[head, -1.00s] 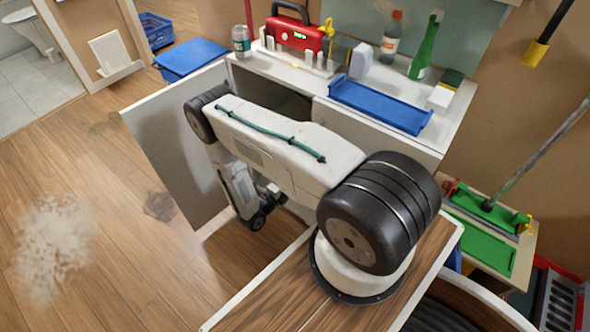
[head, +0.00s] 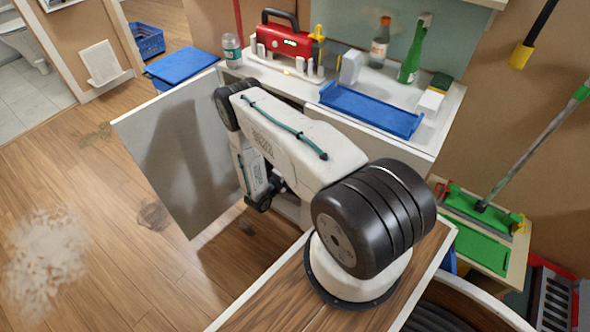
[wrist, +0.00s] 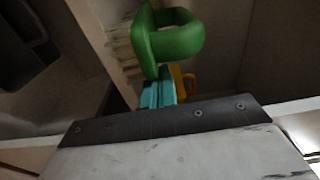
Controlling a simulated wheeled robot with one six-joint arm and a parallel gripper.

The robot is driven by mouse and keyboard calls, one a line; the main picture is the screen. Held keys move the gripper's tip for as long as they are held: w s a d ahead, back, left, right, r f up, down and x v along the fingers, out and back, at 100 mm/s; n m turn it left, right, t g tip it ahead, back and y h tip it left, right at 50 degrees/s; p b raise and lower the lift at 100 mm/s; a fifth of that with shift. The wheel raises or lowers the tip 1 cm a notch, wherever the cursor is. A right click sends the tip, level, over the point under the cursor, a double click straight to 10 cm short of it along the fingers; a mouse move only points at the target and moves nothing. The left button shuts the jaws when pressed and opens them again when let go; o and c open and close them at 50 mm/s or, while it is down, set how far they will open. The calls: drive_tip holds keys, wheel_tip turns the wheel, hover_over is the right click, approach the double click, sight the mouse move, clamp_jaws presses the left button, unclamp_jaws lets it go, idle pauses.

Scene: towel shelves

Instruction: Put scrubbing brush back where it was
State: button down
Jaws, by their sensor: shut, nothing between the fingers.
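In the wrist view, a green looped handle (wrist: 172,40) with pale bristle-like rows (wrist: 120,42) at its left, likely the scrubbing brush, is inside a shadowed, pale-walled space. My gripper (wrist: 160,92) shows as short teal fingers beyond its dark plate. The fingers are shut and empty, just below the green handle in the picture. I cannot tell whether they touch it. A yellow thing (wrist: 187,84) is partly hidden behind the fingers. In the head view, my arm reaches down at the open cabinet (head: 400,143), and my gripper and the brush are hidden.
The open cabinet door (head: 180,150) stands left of my arm. The countertop holds a blue tray (head: 370,110), a red device (head: 283,42), bottles (head: 411,55) and a white block (head: 430,101). Floor stains (head: 45,262) lie left; the floor around them is clear. A green-headed mop (head: 480,208) stands right.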

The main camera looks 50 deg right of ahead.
drive_tip(key=w, duration=0.2)
drive_tip(key=w+d, duration=0.1)
drive_tip(key=w, duration=0.4)
drive_tip(key=shift+w+d, duration=0.1)
drive_tip(key=shift+d, duration=0.05)
drive_tip(key=s, duration=0.4)
drive_tip(key=shift+s+a, duration=0.15)
drive_tip(key=shift+a, duration=0.15)
drive_tip(key=a, duration=1)
drive_tip(key=shift+s, duration=0.2)
